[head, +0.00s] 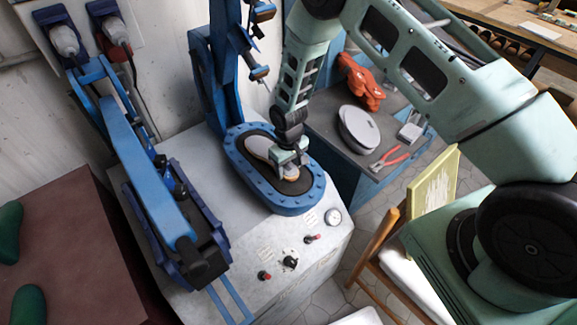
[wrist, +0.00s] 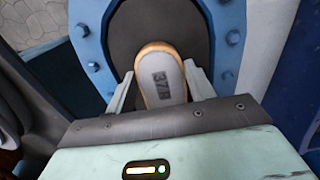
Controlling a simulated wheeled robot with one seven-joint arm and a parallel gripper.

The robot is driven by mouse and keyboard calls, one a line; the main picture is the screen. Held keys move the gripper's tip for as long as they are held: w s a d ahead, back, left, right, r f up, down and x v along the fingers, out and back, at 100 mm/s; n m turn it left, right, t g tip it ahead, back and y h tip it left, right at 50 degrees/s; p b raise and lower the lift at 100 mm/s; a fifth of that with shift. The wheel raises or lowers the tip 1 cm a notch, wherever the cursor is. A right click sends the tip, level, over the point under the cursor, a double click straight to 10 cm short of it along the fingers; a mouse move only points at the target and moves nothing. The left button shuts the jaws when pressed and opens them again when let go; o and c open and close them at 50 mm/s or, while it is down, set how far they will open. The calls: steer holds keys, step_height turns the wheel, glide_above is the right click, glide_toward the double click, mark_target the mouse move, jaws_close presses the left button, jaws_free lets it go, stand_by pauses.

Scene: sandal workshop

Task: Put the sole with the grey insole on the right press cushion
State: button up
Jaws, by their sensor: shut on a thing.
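The sole with the grey insole (head: 257,146) lies over the dark cushion of the right press, inside its blue bolted oval rim (head: 245,180). In the wrist view the sole (wrist: 160,72) shows a tan edge and dark printed marks on its grey top. My gripper (head: 288,158) is shut on the sole near its front end, with a finger on each side. It also shows in the wrist view (wrist: 160,92). The cushion (wrist: 198,35) is partly covered by the sole. I cannot tell whether the sole's underside touches the cushion.
The left press (head: 145,165) is a long blue frame on the same grey machine top.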

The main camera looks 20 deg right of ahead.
steer(key=shift+f+b, duration=0.35)
steer(key=shift+b, duration=0.1)
stand_by(0.7)
steer(key=o, duration=1)
step_height(320, 180, up, 17)
steer(key=b, duration=0.5)
steer(key=s+a+r+n, duration=0.1)
steer(key=s+a+r, duration=0.2)
steer(key=s, duration=0.4)
steer(key=s+a+r+n+b, duration=0.1)
steer(key=s+a+r, duration=0.1)
steer(key=s, duration=0.6)
steer(key=s+a+r+n, duration=0.1)
steer(key=s+a+r, duration=0.2)
steer(key=s, duration=0.4)
steer(key=shift+s+a+r+y+b, duration=0.1)
steer(key=shift+a+r+y+b, duration=0.1)
steer(key=shift+r, duration=0.25)
steer(key=shift+s+a+r+y+b, duration=0.1)
steer(key=shift+a+r+y+b, duration=0.1)
steer(key=shift+r, duration=0.2)
steer(key=shift+n, duration=0.5)
steer(key=s, duration=0.2)
steer(key=s+d, duration=0.1)
steer(key=s, duration=0.5)
steer(key=shift+d+r, duration=0.15)
steer(key=shift+d, duration=0.05)
steer(key=shift+c, duration=0.2)
